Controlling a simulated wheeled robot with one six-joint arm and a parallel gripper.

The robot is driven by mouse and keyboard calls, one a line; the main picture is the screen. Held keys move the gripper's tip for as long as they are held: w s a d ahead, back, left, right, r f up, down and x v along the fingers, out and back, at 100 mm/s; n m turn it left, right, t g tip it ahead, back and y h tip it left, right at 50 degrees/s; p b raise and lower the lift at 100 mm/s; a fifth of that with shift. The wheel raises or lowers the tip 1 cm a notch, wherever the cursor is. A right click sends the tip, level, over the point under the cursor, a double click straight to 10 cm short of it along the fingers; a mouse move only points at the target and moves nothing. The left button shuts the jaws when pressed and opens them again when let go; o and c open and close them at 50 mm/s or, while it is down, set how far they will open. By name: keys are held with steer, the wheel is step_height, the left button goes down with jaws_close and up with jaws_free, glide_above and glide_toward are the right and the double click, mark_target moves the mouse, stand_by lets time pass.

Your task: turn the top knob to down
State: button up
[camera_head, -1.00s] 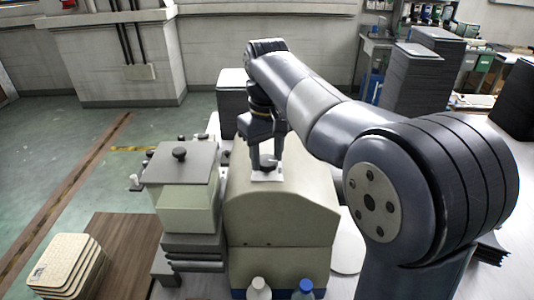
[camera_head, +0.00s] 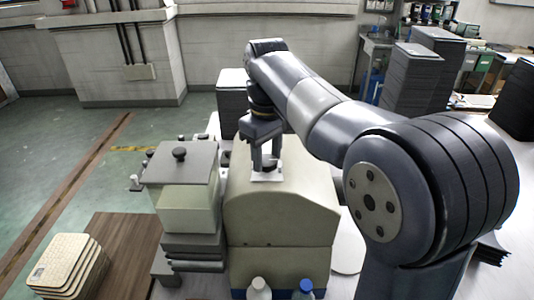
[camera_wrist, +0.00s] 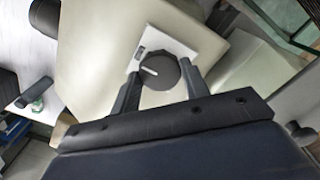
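The top knob (camera_wrist: 158,74) is a dark round knob with a white pointer line, on a white plate (camera_wrist: 178,42) on top of the beige housing (camera_head: 282,212). In the wrist view its pointer line lies toward the left of the picture. My gripper (camera_head: 267,166) points down at the knob from above. In the wrist view my gripper (camera_wrist: 160,68) has one finger on each side of the knob, both appearing to touch it. A small dark label shows on the plate beside the knob. The knob is partly hidden by the fingers in the head view.
A grey-lidded box (camera_head: 180,165) with a black knob stands close to the left of the housing. Two bottles (camera_head: 259,288) with white and blue caps stand in front. Stacked beige trays (camera_head: 70,266) lie at lower left. Dark stacks (camera_head: 410,80) stand at back right.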

mark_target(267, 160)
steer(key=o, duration=0.4)
steer(key=shift+o, duration=0.2)
step_height(267, 160, up, 11)
stand_by(0.4)
steer(key=shift+f, duration=0.25)
step_height(267, 160, down, 10)
steer(key=shift+f, duration=0.25)
stand_by(0.5)
